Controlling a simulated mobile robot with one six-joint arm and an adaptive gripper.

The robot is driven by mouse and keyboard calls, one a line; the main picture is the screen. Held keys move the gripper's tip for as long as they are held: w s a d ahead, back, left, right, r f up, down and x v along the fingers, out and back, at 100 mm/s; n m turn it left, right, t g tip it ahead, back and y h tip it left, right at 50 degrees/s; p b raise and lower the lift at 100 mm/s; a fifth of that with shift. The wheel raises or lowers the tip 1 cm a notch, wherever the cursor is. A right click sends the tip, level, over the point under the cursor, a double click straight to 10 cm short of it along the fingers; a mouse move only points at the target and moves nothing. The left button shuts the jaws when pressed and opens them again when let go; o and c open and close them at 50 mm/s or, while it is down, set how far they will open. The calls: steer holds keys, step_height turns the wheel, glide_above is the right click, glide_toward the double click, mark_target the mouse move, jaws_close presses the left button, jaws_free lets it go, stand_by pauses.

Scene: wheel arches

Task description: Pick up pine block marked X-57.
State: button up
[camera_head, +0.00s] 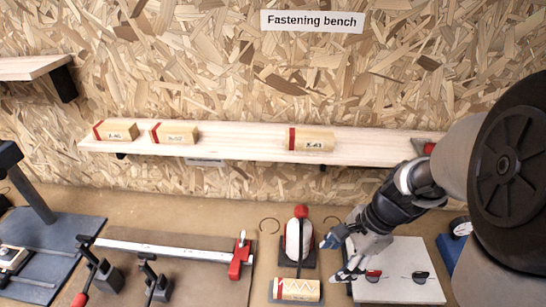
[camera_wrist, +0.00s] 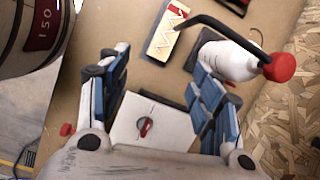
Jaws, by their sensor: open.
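Three pine blocks with red end bands lie on the wall shelf (camera_head: 250,147) in the head view. The middle-left block (camera_head: 174,134) has a small label that appears to read X-57. The far-left block (camera_head: 116,131) has a label too small to read surely, and the right block (camera_head: 311,140) seems to read X-63. My gripper (camera_head: 336,259) is open and empty over the bench, below and right of the shelf blocks. In the wrist view my gripper (camera_wrist: 160,62) shows its fingers spread, with the bench below. No shelf block shows in the wrist view.
A pale board (camera_head: 398,270) lies beneath my gripper. A red-ended clamp rail (camera_head: 170,249) lies left. The shelf front is clear.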

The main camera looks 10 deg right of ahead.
step_height(320, 180, down, 3)
steer(key=w+d+m, duration=0.1)
steer(key=d+m, duration=0.1)
steer(key=m, duration=0.1)
steer(key=b, duration=0.5)
glide_above(308, 287)
steer(key=s+d, duration=0.1)
steer(key=d, duration=0.1)
steer(key=shift+y, duration=0.3)
step_height(308, 287, down, 11)
steer(key=shift+s+a+r, duration=0.1)
steer(key=x, duration=0.2)
steer(key=b+x, duration=0.2)
steer(key=x, duration=0.1)
steer(key=shift+w+f, duration=0.35)
steer(key=shift+f, duration=0.05)
steer(key=shift+r, duration=0.1)
steer(key=shift+c, duration=0.5)
steer(key=c, duration=1.1)
steer(key=shift+r, duration=0.1)
